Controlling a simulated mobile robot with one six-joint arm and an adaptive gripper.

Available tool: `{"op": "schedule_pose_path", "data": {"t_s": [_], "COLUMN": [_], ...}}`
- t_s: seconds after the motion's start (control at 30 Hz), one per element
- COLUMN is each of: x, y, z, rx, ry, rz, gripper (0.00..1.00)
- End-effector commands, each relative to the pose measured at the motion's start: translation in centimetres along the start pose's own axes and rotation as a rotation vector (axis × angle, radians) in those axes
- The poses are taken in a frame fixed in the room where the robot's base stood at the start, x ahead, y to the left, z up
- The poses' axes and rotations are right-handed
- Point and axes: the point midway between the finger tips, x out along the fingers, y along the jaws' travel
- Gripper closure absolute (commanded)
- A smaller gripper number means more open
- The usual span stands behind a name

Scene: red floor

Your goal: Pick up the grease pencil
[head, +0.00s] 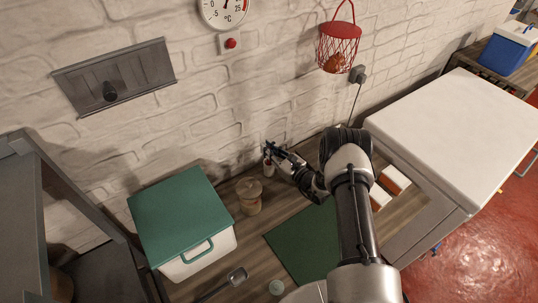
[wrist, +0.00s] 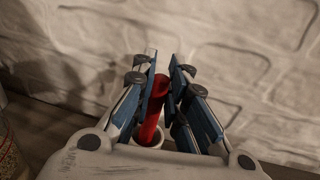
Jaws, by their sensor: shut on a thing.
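The grease pencil (wrist: 154,108) is a red stick seen in the wrist view between the two fingers of my gripper (wrist: 163,75). It leans slightly, and its lower end is in or over a small white round cup (wrist: 149,137). My gripper is shut on the pencil, with blue pads on both sides. In the head view my gripper (head: 268,152) is near the wall at the back of the wooden counter. The pencil is too small to make out clearly there.
A lidded jar (head: 249,196) stands left of my gripper. A white box with a green lid (head: 180,216) is farther left. A green mat (head: 305,243) lies in front, with small boxes (head: 394,180) to the right. The brick wall is close behind.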

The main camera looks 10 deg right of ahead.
Motion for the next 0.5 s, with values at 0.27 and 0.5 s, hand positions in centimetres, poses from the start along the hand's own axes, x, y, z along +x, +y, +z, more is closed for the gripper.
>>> {"op": "schedule_pose_path", "data": {"t_s": [0.27,0.5], "x": [0.0,0.1], "y": [-0.1,-0.1], "z": [2.5,7.8], "rx": [-0.001,-0.003], "ry": [-0.001,-0.003], "rz": [0.000,0.000], "gripper": [1.00,1.00]}}
